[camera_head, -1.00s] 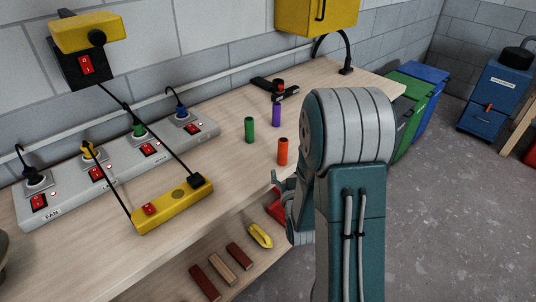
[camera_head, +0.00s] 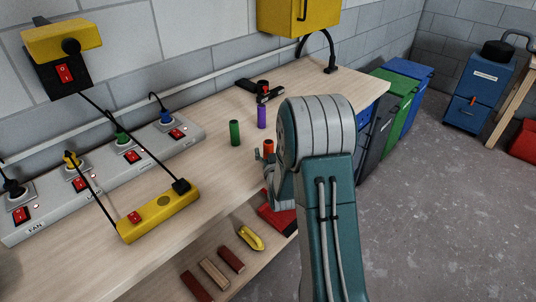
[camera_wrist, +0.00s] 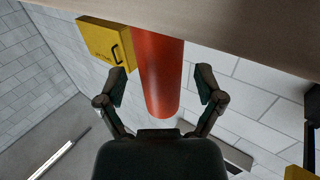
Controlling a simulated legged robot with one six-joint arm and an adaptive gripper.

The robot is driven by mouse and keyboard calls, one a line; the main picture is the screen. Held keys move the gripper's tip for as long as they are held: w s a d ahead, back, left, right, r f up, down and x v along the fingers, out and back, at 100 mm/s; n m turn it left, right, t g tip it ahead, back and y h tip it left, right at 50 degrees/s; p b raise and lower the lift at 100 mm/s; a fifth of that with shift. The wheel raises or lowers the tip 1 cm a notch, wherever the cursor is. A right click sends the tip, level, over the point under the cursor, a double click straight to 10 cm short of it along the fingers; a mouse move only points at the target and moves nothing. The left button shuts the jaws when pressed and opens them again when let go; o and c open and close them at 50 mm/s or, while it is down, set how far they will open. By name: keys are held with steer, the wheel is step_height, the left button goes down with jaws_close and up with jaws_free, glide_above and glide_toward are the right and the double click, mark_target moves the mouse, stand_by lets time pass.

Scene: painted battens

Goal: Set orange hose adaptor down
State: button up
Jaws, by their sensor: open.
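The orange hose adaptor (camera_head: 268,146) is an upright cylinder on the wooden bench, partly hidden by my gripper (camera_head: 261,157) in the head view. In the wrist view the picture is turned over: the adaptor (camera_wrist: 160,70) hangs from the bench top (camera_wrist: 235,25) along the upper edge. My gripper (camera_wrist: 162,80) is open there, with one finger on each side of the adaptor and a visible gap on both sides. I cannot tell how deep between the fingers it sits.
A green cylinder (camera_head: 235,133) and a purple cylinder (camera_head: 261,117) stand close behind on the bench. A dark clamp-like tool (camera_head: 268,95) lies farther back. A yellow switch box (camera_head: 158,214) and a grey power strip (camera_head: 100,178) fill the left. Wooden blocks (camera_head: 214,272) lie on the lower shelf.

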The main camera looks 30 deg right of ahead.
mark_target(269, 146)
steer(key=shift+d, duration=0.2)
steer(key=shift+a, duration=0.45)
jaws_close()
steer(key=shift+d, duration=0.2)
steer(key=shift+d+r, duration=0.1)
steer(key=shift+r, duration=0.3)
step_height(269, 146, up, 2)
steer(key=shift+r, duration=0.15)
steer(key=s+r, duration=1)
steer(key=s, duration=0.4)
steer(key=shift+d, duration=0.15)
